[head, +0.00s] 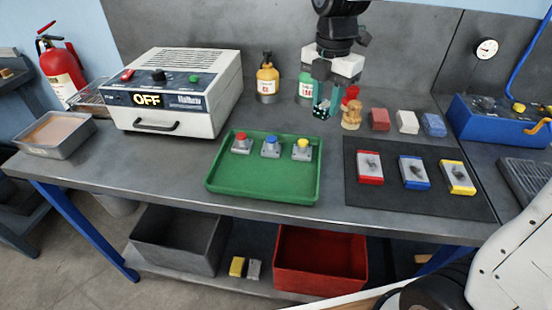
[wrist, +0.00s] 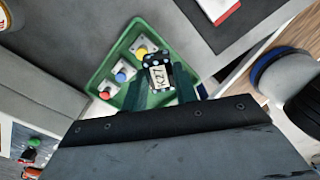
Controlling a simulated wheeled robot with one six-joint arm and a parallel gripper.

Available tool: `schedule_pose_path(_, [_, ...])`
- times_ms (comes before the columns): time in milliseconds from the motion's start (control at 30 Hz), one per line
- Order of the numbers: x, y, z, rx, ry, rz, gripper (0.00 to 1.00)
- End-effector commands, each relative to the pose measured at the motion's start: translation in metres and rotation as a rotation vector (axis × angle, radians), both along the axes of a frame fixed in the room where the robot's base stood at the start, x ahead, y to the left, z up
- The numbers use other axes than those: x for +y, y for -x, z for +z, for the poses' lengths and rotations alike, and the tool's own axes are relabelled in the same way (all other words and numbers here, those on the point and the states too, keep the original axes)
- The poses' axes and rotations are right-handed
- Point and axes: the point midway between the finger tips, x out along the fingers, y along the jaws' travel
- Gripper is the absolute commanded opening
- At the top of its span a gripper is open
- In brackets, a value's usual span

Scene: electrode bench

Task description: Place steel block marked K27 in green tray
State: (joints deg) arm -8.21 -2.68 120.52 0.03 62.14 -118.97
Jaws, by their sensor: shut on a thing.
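My gripper (head: 322,98) is above the back of the bench, behind and to the right of the green tray (head: 225,182). In the wrist view my gripper (wrist: 162,88) is shut on a block (wrist: 159,77) with a pale face that reads K27. The block also has a dark part with white dots, which shows in the head view (head: 321,113) low between the fingers. The green tray (wrist: 103,84) lies beyond the block in the wrist view. It holds red, blue and yellow button units along its back; its front is empty.
Red (head: 380,119), white (head: 407,121) and blue (head: 434,124) blocks stand farther right. A dark mat (head: 400,200) holds three colour-trimmed units. A white box reading OFF (head: 185,90) stands left of the tray.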

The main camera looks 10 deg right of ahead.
Motion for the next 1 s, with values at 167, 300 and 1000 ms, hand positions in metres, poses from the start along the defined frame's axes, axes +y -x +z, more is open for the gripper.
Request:
schedule_pose_path(167, [0.014,0.078,-0.048,0.000,-0.001,0.313,0.00])
schedule_pose_path(300, [0.017,0.118,-0.074,-0.001,-0.001,0.485,0.00])
schedule_pose_path(1000, [0.128,0.054,-0.100,0.000,-0.001,0.577,0.00])
